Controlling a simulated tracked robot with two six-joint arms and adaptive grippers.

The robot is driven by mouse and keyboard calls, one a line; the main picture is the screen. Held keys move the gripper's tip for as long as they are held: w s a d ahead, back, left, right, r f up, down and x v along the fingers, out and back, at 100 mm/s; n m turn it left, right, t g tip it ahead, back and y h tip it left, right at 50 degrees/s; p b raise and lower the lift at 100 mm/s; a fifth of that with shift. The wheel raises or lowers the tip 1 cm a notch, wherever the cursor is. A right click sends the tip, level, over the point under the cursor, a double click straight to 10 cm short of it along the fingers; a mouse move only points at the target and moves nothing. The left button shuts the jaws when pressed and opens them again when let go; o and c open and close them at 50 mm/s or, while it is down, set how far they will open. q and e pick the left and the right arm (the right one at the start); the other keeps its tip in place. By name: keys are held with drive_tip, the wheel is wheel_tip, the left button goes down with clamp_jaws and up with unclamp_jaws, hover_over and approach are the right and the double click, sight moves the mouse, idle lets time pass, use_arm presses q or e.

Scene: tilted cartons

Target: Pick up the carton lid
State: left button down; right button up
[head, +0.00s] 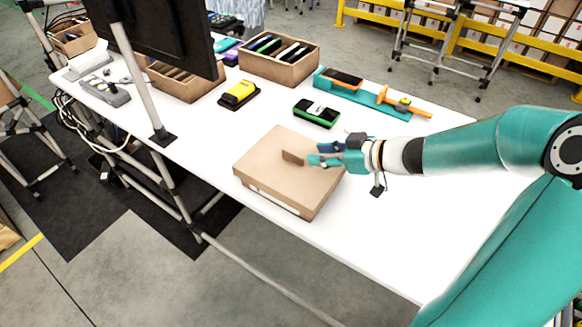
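A brown carton (275,201) sits closed on the white table (385,250), near its front edge. Its flat lid (270,180) is on top, and a small upright brown tab (293,157) stands on the lid. My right gripper (315,153) reaches in from the right, low over the lid's right part. Its two fingers are apart, with the tips just right of the tab. Nothing shows between the fingers; I cannot tell whether they touch the lid. My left gripper is not in view.
A green-and-black device (317,114), a yellow device (239,94) and a teal tray with orange tools (365,97) lie behind the carton. Open boxes (279,64) stand farther back. A monitor pole (140,75) rises at the left. The table right of the carton is mostly clear.

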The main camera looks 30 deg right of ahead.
sight(296, 155)
drive_tip(key=x, duration=0.3)
drive_tip(key=b+x, duration=0.1)
drive_tip(key=x, duration=0.3)
drive_tip(key=shift+w+a+f+b, duration=0.1)
drive_tip(key=shift+a+b, duration=0.3)
drive_tip(key=shift+a, duration=0.1)
drive_tip(key=shift+w+a+f, duration=0.1)
drive_tip(key=shift+w+f, duration=0.05)
drive_tip(key=shift+w, duration=0.15)
clamp_jaws()
